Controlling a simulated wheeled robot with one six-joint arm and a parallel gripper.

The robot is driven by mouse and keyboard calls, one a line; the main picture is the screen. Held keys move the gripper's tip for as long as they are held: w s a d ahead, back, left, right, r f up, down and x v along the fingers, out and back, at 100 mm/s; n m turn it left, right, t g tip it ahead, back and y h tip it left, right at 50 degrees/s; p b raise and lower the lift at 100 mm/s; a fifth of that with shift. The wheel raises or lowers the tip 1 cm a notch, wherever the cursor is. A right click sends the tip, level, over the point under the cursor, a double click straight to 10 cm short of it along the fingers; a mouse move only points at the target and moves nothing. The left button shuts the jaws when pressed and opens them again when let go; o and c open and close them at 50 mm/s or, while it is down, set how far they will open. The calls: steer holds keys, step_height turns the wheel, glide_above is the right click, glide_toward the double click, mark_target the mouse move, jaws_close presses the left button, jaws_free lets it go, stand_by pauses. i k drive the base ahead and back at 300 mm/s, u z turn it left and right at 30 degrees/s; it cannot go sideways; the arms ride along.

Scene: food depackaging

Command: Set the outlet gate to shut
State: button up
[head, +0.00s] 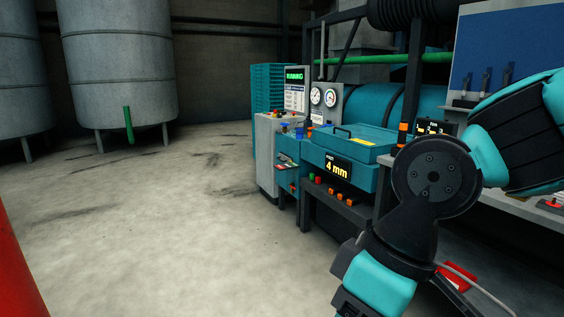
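I cannot make out the outlet gate for certain in the head view. A teal machine (350,175) stands right of the middle, with a lidded top and a lit display (337,168) reading "4 mm". My arm covers part of the machine's right side. A small red part (457,275) shows low at the right, partly hidden by my arm; I cannot tell what it is. My arm comes in from the right, bends at a dark joint and runs down past the bottom edge. My gripper is out of view.
A control cabinet (268,155) with a green-lit screen (295,76) and two gauges (323,97) stand left of the machine. Large grey tanks (117,60) stand at the back left. A red post (15,265) is at the near left. The concrete floor (170,220) between is clear.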

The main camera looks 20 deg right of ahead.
mark_target(282, 157)
steer(key=z, duration=0.15)
steer(key=i, duration=1.9)
steer(key=z, duration=0.2)
steer(key=i, duration=2.25)
steer(key=u, duration=0.4)
steer(key=i, duration=1.9)
steer(key=u, duration=0.2)
